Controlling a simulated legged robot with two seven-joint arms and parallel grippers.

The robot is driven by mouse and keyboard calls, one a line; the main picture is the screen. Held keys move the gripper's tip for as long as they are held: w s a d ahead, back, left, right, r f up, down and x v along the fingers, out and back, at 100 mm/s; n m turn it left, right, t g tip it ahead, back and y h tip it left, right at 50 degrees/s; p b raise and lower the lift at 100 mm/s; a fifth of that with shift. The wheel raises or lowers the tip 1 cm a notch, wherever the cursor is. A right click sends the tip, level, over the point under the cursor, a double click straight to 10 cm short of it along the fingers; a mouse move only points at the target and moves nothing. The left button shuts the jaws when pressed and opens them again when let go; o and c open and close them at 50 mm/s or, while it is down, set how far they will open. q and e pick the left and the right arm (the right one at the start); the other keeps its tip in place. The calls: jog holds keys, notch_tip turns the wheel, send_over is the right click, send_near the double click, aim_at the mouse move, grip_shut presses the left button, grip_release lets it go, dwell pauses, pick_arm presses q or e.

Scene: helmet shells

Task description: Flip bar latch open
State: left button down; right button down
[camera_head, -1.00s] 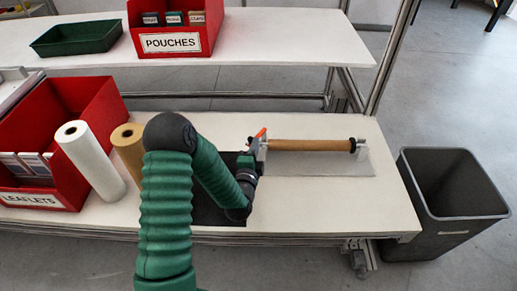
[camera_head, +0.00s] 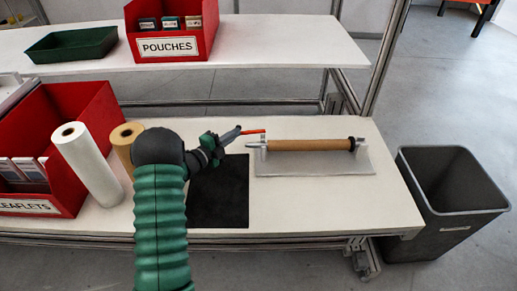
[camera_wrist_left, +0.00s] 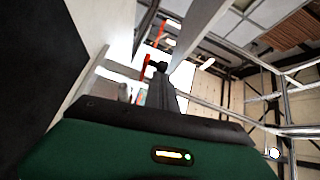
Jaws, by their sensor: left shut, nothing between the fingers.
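A paper-roll holder (camera_head: 345,162) has a clear base and carries a brown roll (camera_head: 310,145) lying level between its ends. Its metal left end (camera_head: 257,146) is just right of my left gripper (camera_head: 236,133). A thin orange-red bar (camera_head: 253,131), which looks like the latch lever, lies nearly level right at the fingertips, above that left end. Whether it touches the fingers or the holder I cannot tell. A red bar also shows beside the finger in the left wrist view (camera_wrist_left: 124,70). My left gripper is shut and empty. My right gripper is not in view.
A black mat (camera_head: 218,195) lies below my left gripper. White (camera_head: 88,160) and tan (camera_head: 126,135) rolls and a red leaflets bin (camera_head: 85,105) stand left. A grey waste bin (camera_head: 450,205) is right of the table. The table's front right is clear.

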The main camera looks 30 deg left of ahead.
pick_arm(q)
jog(key=shift+w+a+r, duration=0.15)
jog(key=shift+w+a, duration=0.45)
jog(key=shift+a, duration=0.2)
jog(key=shift+a+r, duration=0.1)
jog(key=shift+r, duration=0.05)
jog(key=shift+w+r, duration=0.1)
jog(key=s+d+r+p, duration=0.4)
jog(key=s+d+p, duration=0.1)
jog(key=s+d, duration=0.5)
jog(key=shift+s+d+r, duration=0.2)
jog(key=shift+s, duration=1.05)
jog(key=shift+w, duration=0.1)
